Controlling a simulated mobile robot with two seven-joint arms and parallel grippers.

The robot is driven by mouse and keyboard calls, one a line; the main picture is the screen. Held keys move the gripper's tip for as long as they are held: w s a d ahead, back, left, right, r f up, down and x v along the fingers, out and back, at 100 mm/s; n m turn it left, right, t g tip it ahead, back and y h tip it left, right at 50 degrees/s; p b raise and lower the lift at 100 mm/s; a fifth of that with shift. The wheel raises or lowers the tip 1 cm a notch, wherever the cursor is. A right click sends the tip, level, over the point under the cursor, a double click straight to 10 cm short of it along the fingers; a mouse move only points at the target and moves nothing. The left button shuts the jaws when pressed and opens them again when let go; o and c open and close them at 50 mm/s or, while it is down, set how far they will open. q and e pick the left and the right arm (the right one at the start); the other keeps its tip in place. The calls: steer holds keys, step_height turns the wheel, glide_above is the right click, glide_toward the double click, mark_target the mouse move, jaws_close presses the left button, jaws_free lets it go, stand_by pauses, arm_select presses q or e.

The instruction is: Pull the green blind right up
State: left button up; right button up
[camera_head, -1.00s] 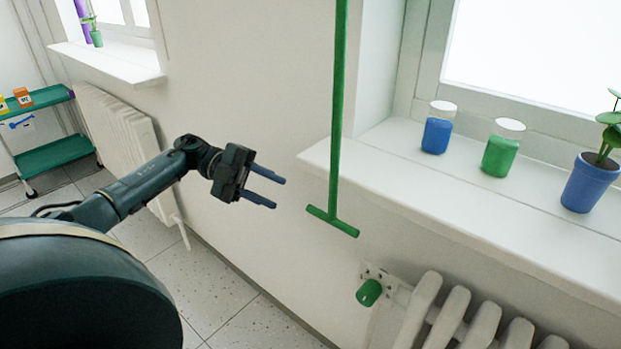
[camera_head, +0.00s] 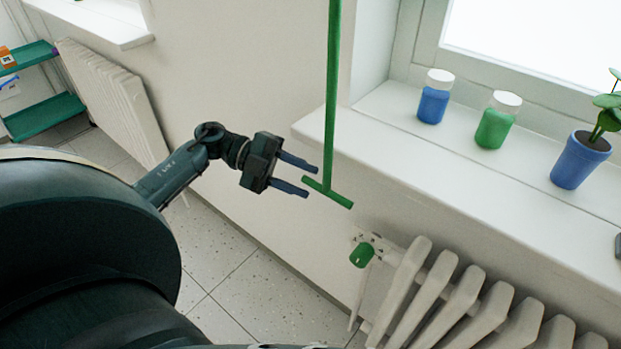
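The green pull strap (camera_head: 333,95) hangs down in front of the wall beside the window. It ends in a green crossbar handle (camera_head: 327,192) just below the level of the sill. The blind itself is not in view. My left gripper (camera_head: 304,180) is open, its two fingers pointing right at the handle. The fingertips are close to the left end of the crossbar. I cannot tell whether they touch it. My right gripper is not in view.
The white window sill (camera_head: 430,170) juts out right of the strap, bearing a blue jar (camera_head: 433,104), a green jar (camera_head: 495,127) and a potted plant (camera_head: 580,160). Below are a radiator (camera_head: 450,295) and its green valve knob (camera_head: 361,255). A green trolley (camera_head: 45,115) stands far left.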

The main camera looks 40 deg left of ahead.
arm_select(q)
steer(key=shift+x, duration=1.25)
steer(key=shift+a, duration=0.1)
steer(key=shift+c, duration=0.5)
jaws_close()
